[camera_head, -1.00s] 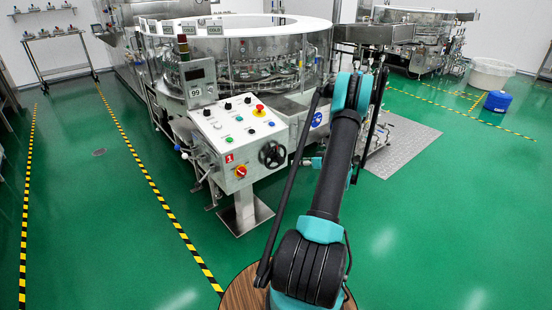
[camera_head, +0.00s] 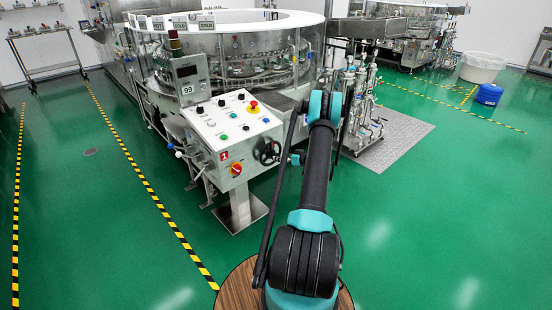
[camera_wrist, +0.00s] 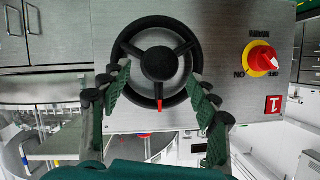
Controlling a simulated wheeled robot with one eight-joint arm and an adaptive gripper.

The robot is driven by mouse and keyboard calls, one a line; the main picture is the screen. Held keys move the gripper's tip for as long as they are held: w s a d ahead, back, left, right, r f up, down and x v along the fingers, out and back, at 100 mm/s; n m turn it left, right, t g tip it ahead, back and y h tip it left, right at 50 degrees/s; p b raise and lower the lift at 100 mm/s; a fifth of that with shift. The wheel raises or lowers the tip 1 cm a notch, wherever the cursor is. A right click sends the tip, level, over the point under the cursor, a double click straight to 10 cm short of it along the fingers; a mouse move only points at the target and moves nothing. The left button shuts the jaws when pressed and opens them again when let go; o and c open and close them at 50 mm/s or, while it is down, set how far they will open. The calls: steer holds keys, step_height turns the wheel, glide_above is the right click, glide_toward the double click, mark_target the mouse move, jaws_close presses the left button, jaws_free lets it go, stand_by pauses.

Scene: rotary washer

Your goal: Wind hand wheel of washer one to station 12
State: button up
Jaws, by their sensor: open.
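The black three-spoke hand wheel (camera_wrist: 160,62) is on the steel face of the control box, with a red mark on its rim at the bottom of the wrist view. In the head view the hand wheel (camera_head: 267,152) sits on the box's right side, next to my arm's end. My gripper (camera_wrist: 158,88) is open, its green-padded fingers on either side of the wheel's lower half in the picture. Whether they touch the rim I cannot tell. Washer one (camera_head: 235,60) stands behind the box, which bears a red "1" label (camera_head: 223,156). I cannot read a station number.
A red-and-yellow rotary switch (camera_wrist: 262,58) is beside the wheel on the same face. The console top (camera_head: 228,120) carries several buttons and a red emergency stop. Pipework (camera_head: 362,110) stands right of my arm. The green floor in front is clear.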

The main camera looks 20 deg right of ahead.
steer(key=shift+x, duration=2.6)
steer(key=shift+c, duration=0.6)
jaws_close()
